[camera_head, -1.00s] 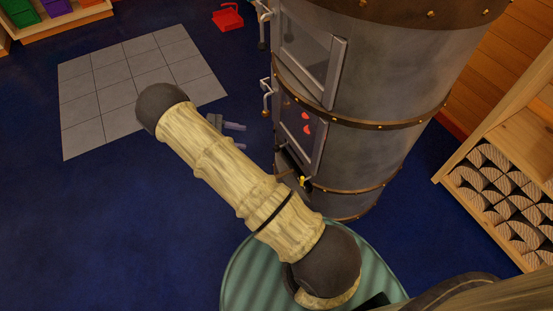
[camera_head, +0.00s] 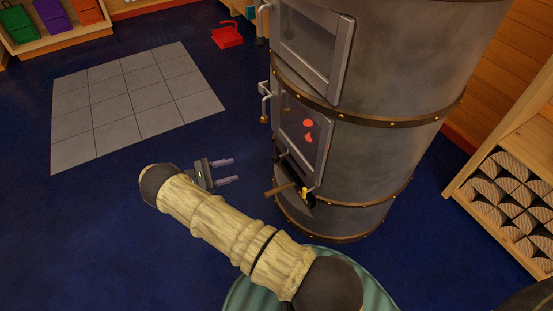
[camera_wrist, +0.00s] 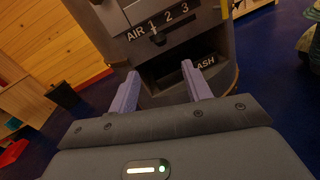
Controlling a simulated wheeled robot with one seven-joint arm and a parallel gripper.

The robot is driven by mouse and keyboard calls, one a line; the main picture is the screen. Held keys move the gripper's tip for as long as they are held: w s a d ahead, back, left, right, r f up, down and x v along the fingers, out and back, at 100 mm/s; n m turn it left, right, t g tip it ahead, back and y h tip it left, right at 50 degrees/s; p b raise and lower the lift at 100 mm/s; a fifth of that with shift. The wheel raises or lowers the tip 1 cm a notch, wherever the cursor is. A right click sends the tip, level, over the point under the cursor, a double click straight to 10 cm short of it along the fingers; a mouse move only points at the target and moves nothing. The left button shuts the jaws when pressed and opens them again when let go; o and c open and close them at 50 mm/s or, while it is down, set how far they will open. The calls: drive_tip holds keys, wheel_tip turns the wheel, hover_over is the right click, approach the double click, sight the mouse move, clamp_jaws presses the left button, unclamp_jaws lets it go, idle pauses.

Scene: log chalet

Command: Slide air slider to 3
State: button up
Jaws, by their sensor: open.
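The air slider (camera_wrist: 157,40) is a small dark knob under a scale marked AIR 1 2 3 on the grey stove front. It sits below the 1, left of the 2 and 3. My gripper (camera_wrist: 160,70) is open and empty, its two purple fingers pointing at the stove below the scale, in front of the dark ash opening (camera_wrist: 170,72). The knob lies above the gap between the fingertips, and no contact shows. In the head view my gripper (camera_head: 234,170) is left of the stove (camera_head: 385,155), with a visible gap. The slider is too small to make out there.
A handle-like brown piece (camera_head: 280,190) sticks out low on the stove. Stove doors with handles (camera_head: 265,100) are above. Grey floor tiles (camera_head: 135,105) and a red dustpan-like object (camera_head: 227,36) lie left. A log rack (camera_head: 505,190) stands right. Blue floor is clear left of the stove.

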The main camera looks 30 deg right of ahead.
sight(276, 159)
drive_tip(key=s+d+b, duration=0.1)
drive_tip(key=d, duration=0.4)
drive_tip(key=d+b, duration=0.2)
drive_tip(key=d, duration=0.3)
drive_tip(key=s+d+b, duration=0.1)
drive_tip(key=d+b, duration=0.1)
drive_tip(key=d, duration=0.3)
drive_tip(key=shift+s+d+f, duration=0.1)
drive_tip(key=shift+s+d, duration=0.2)
drive_tip(key=shift+d, duration=0.65)
drive_tip(key=shift+s, duration=0.1)
clamp_jaws()
